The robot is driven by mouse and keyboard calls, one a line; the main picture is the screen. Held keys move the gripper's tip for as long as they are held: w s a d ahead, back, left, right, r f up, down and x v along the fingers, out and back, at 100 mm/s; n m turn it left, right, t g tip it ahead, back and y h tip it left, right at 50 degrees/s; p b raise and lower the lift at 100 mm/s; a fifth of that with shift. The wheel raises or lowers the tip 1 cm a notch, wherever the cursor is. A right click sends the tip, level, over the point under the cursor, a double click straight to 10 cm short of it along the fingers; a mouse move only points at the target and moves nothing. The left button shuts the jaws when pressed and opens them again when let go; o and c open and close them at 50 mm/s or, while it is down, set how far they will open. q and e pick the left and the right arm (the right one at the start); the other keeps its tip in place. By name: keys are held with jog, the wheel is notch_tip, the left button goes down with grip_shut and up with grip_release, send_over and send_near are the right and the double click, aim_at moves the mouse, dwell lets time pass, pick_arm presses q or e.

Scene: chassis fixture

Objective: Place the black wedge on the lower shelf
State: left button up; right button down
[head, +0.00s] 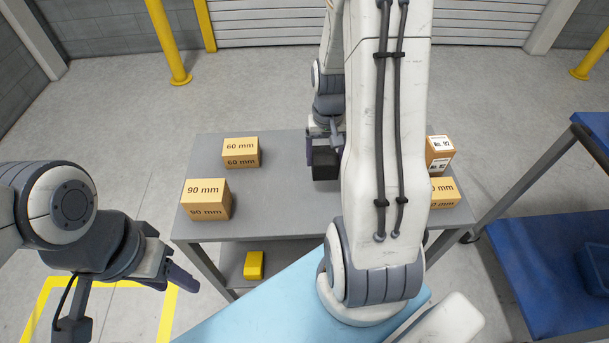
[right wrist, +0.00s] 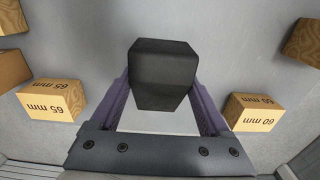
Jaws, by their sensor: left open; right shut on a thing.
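The black wedge (head: 325,165) is a dark block over the grey table's middle; it also shows in the right wrist view (right wrist: 163,75). My right gripper (head: 323,135) is shut on it, with one finger on each side. I cannot tell whether the wedge touches the tabletop. The lower shelf (head: 285,252) is a grey board under the table, partly hidden by the tabletop and my own body. A yellow block (head: 254,265) lies on it. My left gripper (head: 180,274) is open and empty, left of the table's front leg.
Boxes marked 60 mm (head: 241,152) and 90 mm (head: 206,199) stand at the tabletop's left. A labelled box (head: 439,154) and another marked box (head: 445,193) stand at its right, partly behind my arm. A blue cart (head: 535,262) is at the right. The lower shelf beside the yellow block looks clear.

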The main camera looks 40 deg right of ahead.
jog(key=w+a+f, duration=0.2)
jog(key=a, duration=0.1)
jog(key=w+a+f, duration=0.1)
jog(key=shift+a+f, duration=0.15)
jog(key=shift+a, duration=0.2)
jog(key=shift+w+a+f, duration=0.1)
jog(key=shift+f, duration=1.95)
jog(key=shift+f, duration=0.15)
grip_release()
